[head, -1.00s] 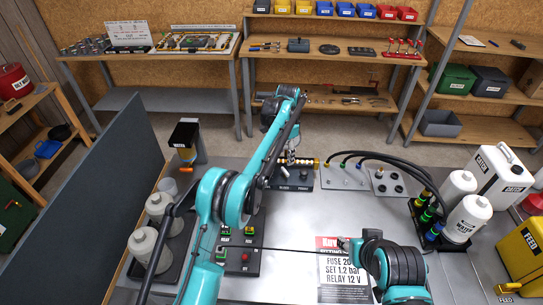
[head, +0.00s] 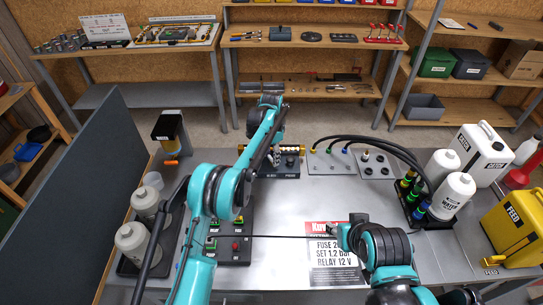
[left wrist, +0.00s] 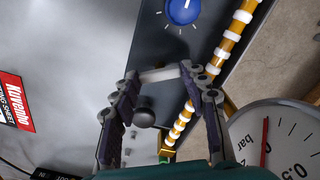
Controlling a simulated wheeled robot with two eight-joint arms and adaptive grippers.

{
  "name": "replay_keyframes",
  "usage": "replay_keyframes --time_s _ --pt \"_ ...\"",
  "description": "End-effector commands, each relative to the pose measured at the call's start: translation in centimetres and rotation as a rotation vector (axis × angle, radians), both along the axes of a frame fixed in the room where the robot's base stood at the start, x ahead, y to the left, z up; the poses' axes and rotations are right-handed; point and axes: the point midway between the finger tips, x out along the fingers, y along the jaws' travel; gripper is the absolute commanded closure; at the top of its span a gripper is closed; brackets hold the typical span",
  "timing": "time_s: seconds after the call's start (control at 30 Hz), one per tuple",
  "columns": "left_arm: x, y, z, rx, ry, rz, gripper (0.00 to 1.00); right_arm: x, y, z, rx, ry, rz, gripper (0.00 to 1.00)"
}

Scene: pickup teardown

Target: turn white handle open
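A pale grey-white bar, seemingly the white handle (left wrist: 160,75), shows in the left wrist view. It spans the gap between the fingertips of my left gripper (left wrist: 160,82). The fingers are wide apart, and I cannot tell whether they touch the bar's ends. A dark round knob (left wrist: 145,118) shows between the fingers. In the head view my left gripper (head: 276,154) is at the dark valve block (head: 287,171) at the table's back, and the handle is hidden or too small there. My right gripper (head: 352,235) is low over the front of the table, its fingers unclear.
A banded brass pipe (left wrist: 235,35), a blue knob (left wrist: 183,10) and a pressure gauge (left wrist: 285,140) lie close to my left gripper. Black hoses (head: 385,146) curve to the right. A red-headed sheet (head: 335,262) lies on the table. Bottles and canisters stand at the right.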

Motion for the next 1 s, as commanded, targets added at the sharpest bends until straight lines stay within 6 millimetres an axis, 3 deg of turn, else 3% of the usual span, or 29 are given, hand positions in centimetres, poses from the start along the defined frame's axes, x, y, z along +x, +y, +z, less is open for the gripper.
replay_keyframes --time_s 0.07,0.47,1.0 --pt "0.02 0.01 0.01 0.001 -0.001 0.000 0.85 0.00 0.00 0.00 0.000 0.000 0.000 0.60" --pt "0.03 0.03 0.03 0.001 -0.001 0.050 0.84 0.01 0.00 -0.01 0.000 0.000 0.000 0.60" --pt "0.04 0.03 0.04 0.000 -0.001 0.479 0.84 0.00 0.00 -0.04 0.000 0.000 0.000 0.60"
